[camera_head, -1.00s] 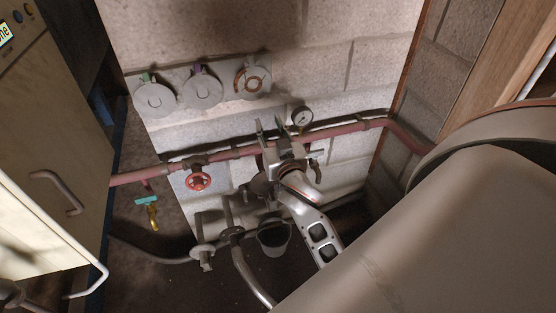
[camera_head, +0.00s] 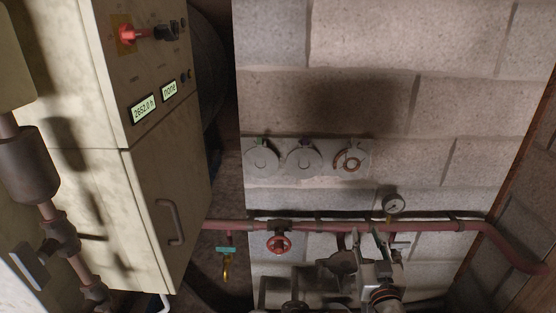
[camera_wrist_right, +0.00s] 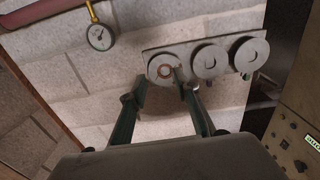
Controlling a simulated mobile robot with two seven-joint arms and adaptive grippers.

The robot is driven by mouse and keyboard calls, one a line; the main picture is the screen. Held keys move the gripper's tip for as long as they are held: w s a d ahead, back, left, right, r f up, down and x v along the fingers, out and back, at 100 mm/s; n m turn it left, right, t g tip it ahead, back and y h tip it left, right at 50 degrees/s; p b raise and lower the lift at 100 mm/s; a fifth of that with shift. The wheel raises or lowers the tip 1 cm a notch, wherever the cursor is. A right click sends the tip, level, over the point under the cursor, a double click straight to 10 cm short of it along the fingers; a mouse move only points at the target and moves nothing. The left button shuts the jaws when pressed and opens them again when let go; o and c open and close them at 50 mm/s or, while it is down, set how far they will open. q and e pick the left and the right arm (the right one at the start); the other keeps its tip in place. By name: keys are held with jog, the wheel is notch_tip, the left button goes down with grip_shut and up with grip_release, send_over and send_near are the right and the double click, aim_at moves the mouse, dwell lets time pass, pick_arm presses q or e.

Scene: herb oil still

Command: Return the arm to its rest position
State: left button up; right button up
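My right gripper (camera_head: 367,240) is in front of the wall at the lower right of the head view, near the red pipe (camera_head: 450,226) and below the pressure gauge (camera_head: 393,206). In the right wrist view its two fingers (camera_wrist_right: 161,82) are spread, with nothing between them. They point toward the wall plate with three round discs, overlapping the disc with the brown ring (camera_wrist_right: 165,70) in the picture. Contact with it cannot be told. My left gripper is not in view.
A beige cabinet (camera_head: 160,205) with a red switch (camera_head: 127,34) and displays stands at left. A red handwheel valve (camera_head: 279,243) sits on the pipe, left of my gripper. A teal-handled valve (camera_head: 226,251) hangs lower. The upper block wall (camera_head: 400,90) is bare.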

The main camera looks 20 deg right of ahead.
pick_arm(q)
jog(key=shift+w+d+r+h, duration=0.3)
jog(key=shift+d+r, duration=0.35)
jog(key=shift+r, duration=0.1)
pick_arm(e)
jog(key=s+a+f+n+g+y, duration=0.3)
jog(key=s+a+f, duration=0.6)
jog(key=f, duration=0.3)
jog(key=s+a+f+n+g+y, duration=0.3)
jog(key=s+a+f+n+y, duration=0.1)
jog(key=s+a+f, duration=0.5)
notch_tip(320, 180, down, 3)
jog(key=shift+s+r+n+g+y, duration=0.1)
jog(key=shift+s+n+g+y, duration=0.25)
jog(key=shift+s+y, duration=0.25)
